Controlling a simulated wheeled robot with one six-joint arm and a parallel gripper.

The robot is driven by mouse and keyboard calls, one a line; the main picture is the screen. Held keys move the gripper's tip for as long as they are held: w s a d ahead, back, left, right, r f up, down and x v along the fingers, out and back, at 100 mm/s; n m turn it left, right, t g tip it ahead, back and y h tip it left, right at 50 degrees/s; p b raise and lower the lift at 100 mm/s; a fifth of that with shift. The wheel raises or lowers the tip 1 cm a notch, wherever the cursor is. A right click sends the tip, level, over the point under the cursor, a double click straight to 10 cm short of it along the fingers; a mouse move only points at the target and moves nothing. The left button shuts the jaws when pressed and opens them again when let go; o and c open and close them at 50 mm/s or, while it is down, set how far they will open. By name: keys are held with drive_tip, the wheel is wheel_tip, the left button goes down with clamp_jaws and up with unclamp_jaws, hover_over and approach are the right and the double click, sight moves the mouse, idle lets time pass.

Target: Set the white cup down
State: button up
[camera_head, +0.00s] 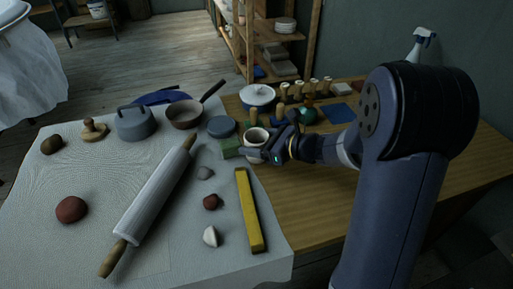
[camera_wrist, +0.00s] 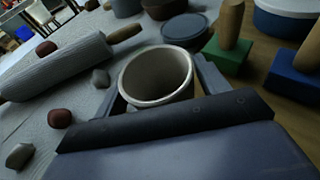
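The white cup (camera_head: 257,136) is upright near the edge of the cloth, by the bare wood. In the wrist view the white cup (camera_wrist: 157,76) shows its round open mouth and dark inside. My gripper (camera_head: 268,148) is at the cup's near right side in the head view. In the wrist view my gripper (camera_wrist: 163,92) has one finger on each side of the cup and appears closed on it. The cup's lower part is hidden, so I cannot tell whether its base touches the table.
Behind stand a handled green block (camera_wrist: 228,52), a handled blue block (camera_wrist: 292,76) and a blue-grey disc (camera_head: 221,126). A rolling pin (camera_head: 155,193), stones and a yellow bar (camera_head: 249,212) lie on the cloth.

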drive_tip(key=c, duration=0.8)
drive_tip(key=shift+r, duration=0.1)
drive_tip(key=shift+c, duration=0.3)
